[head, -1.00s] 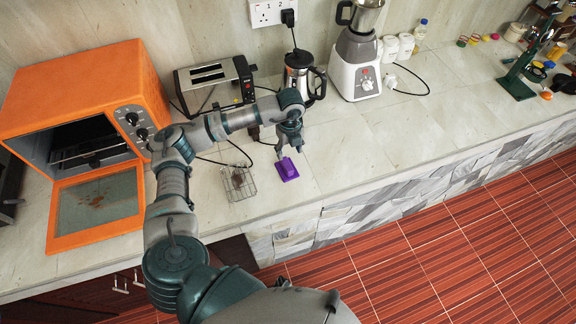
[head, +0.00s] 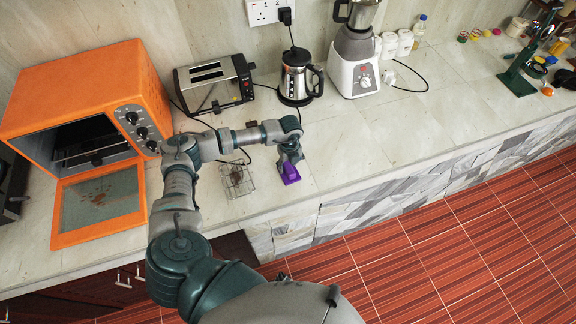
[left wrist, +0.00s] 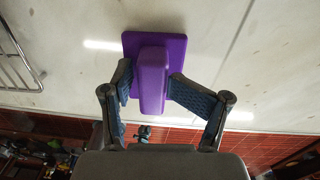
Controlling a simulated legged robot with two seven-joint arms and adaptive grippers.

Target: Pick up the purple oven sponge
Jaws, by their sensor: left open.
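The purple oven sponge (head: 289,174) lies on the stone counter near its front edge, in the middle of the head view. In the left wrist view the sponge (left wrist: 154,50) shows a flat square base with a raised handle block. My left gripper (head: 287,161) is right over it, pointing down and partly covering it. In the left wrist view the open fingers of my left gripper (left wrist: 148,88) stand on either side of the raised handle. I cannot tell whether they touch it. My right gripper is not in view.
A wire rack (head: 238,180) lies on the counter just left of the sponge. An orange oven (head: 85,90) with its door open stands at the left. A toaster (head: 215,84), a kettle (head: 297,78) and a blender (head: 354,60) stand behind. The counter right of the sponge is clear.

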